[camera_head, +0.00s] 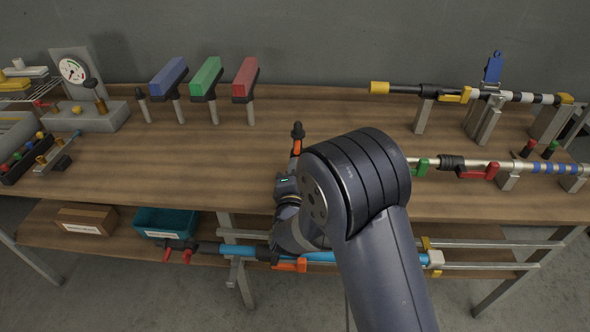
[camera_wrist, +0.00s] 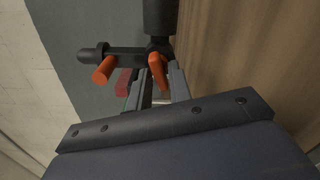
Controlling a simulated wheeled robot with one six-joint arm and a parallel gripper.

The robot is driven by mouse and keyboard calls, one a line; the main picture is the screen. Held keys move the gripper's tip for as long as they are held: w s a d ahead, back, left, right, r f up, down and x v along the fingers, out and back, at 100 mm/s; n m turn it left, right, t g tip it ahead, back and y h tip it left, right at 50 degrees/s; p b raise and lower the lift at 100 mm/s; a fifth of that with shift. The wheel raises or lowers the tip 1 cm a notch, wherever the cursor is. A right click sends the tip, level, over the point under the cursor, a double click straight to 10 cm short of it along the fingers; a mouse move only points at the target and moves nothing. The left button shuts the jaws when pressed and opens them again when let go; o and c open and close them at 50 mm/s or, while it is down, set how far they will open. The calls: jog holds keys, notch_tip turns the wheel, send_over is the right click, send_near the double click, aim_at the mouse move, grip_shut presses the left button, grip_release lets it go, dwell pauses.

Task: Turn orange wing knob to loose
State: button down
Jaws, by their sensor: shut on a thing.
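The orange wing knob (camera_wrist: 158,72) is seen close up in the wrist view, as an orange wing on a black fitting (camera_wrist: 125,57). A second orange wing (camera_wrist: 105,70) stands to its left on the same fitting, clear of my jaws. My gripper (camera_wrist: 157,88) is shut on the right-hand orange wing, with one finger on each side of it. In the head view, an orange part (camera_head: 297,147) with a black tip shows just beyond my wrist. My arm hides my fingers and most of the knob there.
Blue (camera_head: 168,76), green (camera_head: 206,76) and red (camera_head: 246,78) blocks stand on posts at the back of the bench. A stand with a yellow-ended lance (camera_head: 379,88) and another with a red lever (camera_head: 478,172) are at right.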

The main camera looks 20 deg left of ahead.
jog(key=c, duration=1.5)
grip_release()
jog(key=b+v, duration=0.1)
jog(key=v, duration=0.9)
jog(key=shift+s, duration=0.4)
jog(key=x, duration=1)
jog(key=shift+w+p, duration=0.4)
jog(key=shift+s, duration=0.1)
